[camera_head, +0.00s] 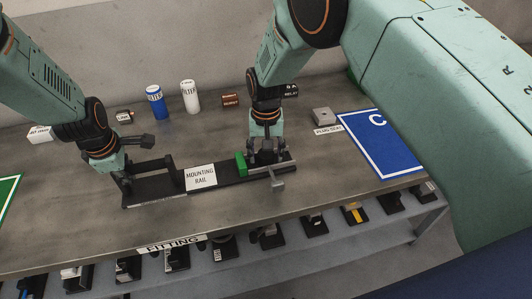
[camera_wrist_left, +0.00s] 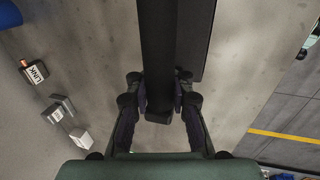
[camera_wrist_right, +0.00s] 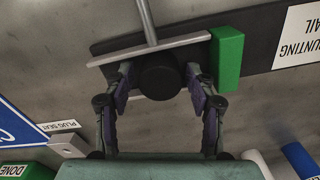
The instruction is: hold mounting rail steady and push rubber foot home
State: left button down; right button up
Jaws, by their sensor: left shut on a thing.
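The black mounting rail (camera_head: 225,180) lies on the workbench, with a white label in its middle and a raised bar frame at its left end. My left gripper (camera_head: 124,176) is shut on the black bar (camera_wrist_left: 158,45) of that frame; the bar runs between its fingers in the left wrist view. My right gripper (camera_head: 267,158) points down over the rail's right end. In the right wrist view, its fingers (camera_wrist_right: 160,88) stand apart on both sides of a round black piece, seemingly the rubber foot (camera_wrist_right: 160,76). Whether they touch it is hard to tell. The foot's underside is hidden.
A green block (camera_head: 240,164) sits on the rail beside my right gripper. A grey T-shaped bar (camera_head: 277,181) lies by the rail's right end. Blue (camera_head: 155,103) and white (camera_head: 189,97) cylinders stand behind. A blue mat (camera_head: 385,150) is at right.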

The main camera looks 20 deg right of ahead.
aim_at(266, 153)
jog(key=shift+o, duration=0.3)
notch_tip(266, 153, up, 12)
dwell(0.5)
jog(key=shift+c, duration=0.6)
